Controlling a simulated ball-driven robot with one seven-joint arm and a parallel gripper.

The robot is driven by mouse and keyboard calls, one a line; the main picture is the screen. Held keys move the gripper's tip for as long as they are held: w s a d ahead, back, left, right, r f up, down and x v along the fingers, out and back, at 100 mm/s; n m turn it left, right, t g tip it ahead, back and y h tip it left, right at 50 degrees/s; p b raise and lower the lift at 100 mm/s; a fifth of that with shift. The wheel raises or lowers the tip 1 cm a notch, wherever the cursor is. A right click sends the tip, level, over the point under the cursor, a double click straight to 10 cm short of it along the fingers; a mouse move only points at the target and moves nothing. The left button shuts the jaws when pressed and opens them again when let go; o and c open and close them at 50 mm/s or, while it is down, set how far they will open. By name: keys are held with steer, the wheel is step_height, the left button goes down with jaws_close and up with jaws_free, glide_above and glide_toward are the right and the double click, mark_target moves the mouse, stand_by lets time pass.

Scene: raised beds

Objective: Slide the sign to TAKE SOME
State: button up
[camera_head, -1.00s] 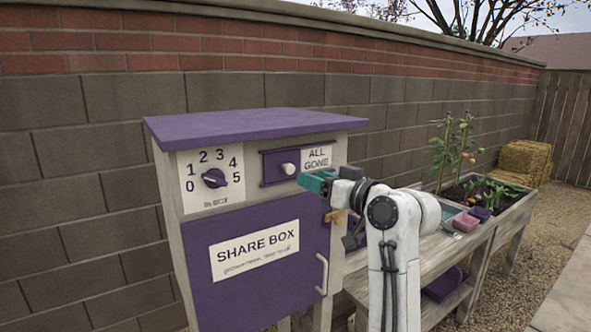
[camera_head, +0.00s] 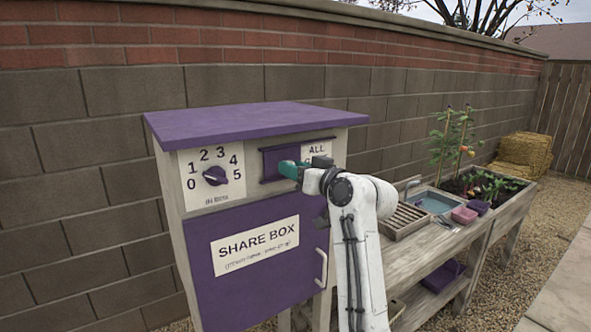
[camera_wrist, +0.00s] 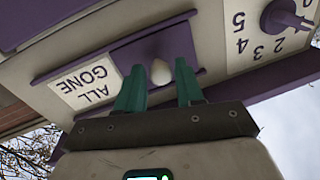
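The sign on the share box is a purple sliding panel (camera_head: 276,163) in a rail on the upper front. The white "ALL GONE" label (camera_head: 317,149) shows at its right, partly behind my arm. In the wrist view, upside down, the panel (camera_wrist: 143,55) has a pale round knob (camera_wrist: 160,73), and the label (camera_wrist: 88,82) reads "ALL GONE". My gripper (camera_head: 286,167) is at the panel and hides the knob in the head view. In the wrist view, my gripper (camera_wrist: 160,68) is open, with one teal finger on each side of the knob, apparently apart from it. No "TAKE SOME" text is visible.
A numbered dial (camera_head: 215,176) sits left of the panel. The purple door (camera_head: 255,250) with a pale handle (camera_head: 321,268) is below. A potting bench (camera_head: 410,262) with trays stands to the right, and a brick wall (camera_head: 90,130) behind.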

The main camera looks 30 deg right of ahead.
jaws_close()
steer(key=shift+d, duration=0.1)
steer(key=d+b, duration=0.3)
steer(key=d, duration=0.7)
steer(key=shift+d, duration=0.35)
steer(key=shift+o, duration=1.6)
jaws_free()
steer(key=shift+d, duration=0.1)
steer(key=s+d+b, duration=0.1)
steer(key=s+b, duration=0.2)
steer(key=s, duration=0.7)
steer(key=shift+s+d, duration=0.25)
steer(key=shift+s, duration=0.15)
